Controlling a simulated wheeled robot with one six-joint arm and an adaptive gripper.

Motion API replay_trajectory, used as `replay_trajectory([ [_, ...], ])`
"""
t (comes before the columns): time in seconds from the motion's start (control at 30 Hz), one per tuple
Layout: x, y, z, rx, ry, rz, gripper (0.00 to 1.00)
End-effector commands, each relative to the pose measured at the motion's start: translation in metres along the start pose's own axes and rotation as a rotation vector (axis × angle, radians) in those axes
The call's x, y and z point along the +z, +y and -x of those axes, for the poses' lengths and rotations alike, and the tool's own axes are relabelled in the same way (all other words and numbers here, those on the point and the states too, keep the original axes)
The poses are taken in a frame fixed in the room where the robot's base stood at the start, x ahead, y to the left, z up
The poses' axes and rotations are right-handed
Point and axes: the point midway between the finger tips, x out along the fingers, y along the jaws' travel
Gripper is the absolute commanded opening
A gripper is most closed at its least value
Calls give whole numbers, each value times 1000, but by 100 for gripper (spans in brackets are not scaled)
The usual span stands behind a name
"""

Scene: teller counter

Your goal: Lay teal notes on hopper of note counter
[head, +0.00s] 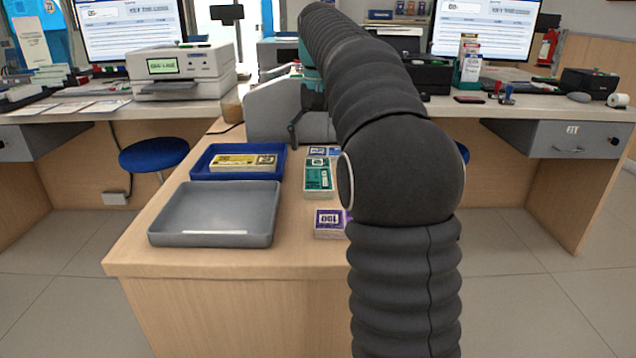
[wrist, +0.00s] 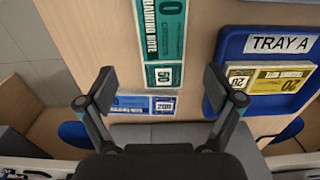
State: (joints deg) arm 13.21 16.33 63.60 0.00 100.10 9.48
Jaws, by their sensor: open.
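The teal notes (head: 318,178) lie flat on the counter, right of the blue tray. In the wrist view the teal notes (wrist: 163,45) lie upper middle, beyond my fingertips. My gripper (wrist: 160,90) is open and empty, with its two fingers apart above the blue notes' end of the row.
Blue notes (wrist: 145,104) lie beside the teal notes. Purple notes (head: 329,222) lie nearer the front. The blue tray (head: 192,163), labelled Tray A, holds yellow notes (head: 240,162). An empty grey tray (head: 215,210) stands before it.

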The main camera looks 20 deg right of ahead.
Motion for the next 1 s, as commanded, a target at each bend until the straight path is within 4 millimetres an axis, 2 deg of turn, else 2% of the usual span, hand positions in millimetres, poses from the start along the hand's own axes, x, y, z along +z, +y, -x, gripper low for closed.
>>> replay_trajectory([
  [0.17, 1, 0, -10, 0, 0, 0, 92],
  [0.5, 7, -3, -53, 0, -1, 0, 92],
  [0.8, 6, -3, -56, 0, 1, 0, 92],
  [0.87, 6, -3, -56, 0, 1, 0, 79],
  [1.0, 6, -3, -56, 0, 1, 0, 44],
])
